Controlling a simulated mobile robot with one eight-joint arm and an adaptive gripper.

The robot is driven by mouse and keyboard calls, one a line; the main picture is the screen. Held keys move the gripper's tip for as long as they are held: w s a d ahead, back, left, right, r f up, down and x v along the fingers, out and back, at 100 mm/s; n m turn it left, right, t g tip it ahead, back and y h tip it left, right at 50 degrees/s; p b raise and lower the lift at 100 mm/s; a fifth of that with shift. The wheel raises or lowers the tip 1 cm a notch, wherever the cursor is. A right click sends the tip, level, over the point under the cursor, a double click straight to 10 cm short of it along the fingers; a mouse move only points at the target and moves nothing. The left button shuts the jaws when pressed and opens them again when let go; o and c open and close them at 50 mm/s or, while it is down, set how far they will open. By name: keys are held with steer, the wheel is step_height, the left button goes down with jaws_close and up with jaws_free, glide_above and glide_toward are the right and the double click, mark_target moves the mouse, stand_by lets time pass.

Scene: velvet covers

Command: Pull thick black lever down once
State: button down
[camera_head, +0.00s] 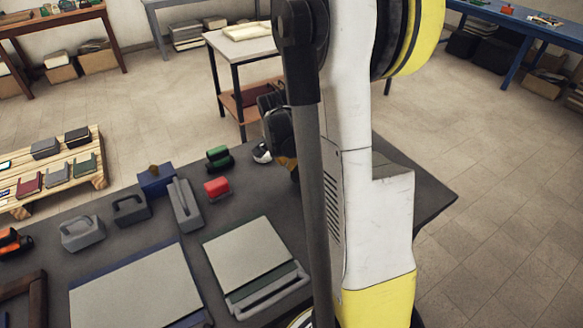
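I cannot make out the thick black lever for certain. A long dark grey bar (311,190) runs down from a round black pivot at the top middle, in front of a white and yellow body; I cannot tell whether it is the lever or part of my arm. A black jointed piece (274,118), seemingly my gripper, shows just left of the bar over the table's far edge. It is partly hidden by the bar and the white body. Its fingers are not clear, and I see nothing held in it.
The dark worktable (230,215) carries a large grey panel (135,290), a smaller grey panel (247,252), a red block (217,188), a green and black block (219,158) and a blue box (155,181). A pallet (95,180) stands left. The floor at right is clear.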

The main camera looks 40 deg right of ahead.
steer(key=shift+w+d+r, duration=0.15)
steer(key=shift+d+r, duration=0.35)
steer(key=shift+d, duration=0.2)
steer(key=shift+d+f, duration=0.1)
steer(key=shift+d, duration=0.15)
steer(key=shift+a, duration=0.2)
steer(key=r+p, duration=0.1)
steer(key=w+r+p, duration=0.1)
steer(key=r, duration=0.1)
steer(key=r+p, duration=0.1)
steer(key=shift+w+d+r, duration=0.1)
steer(key=shift+w+r, duration=0.2)
steer(key=shift+w, duration=0.1)
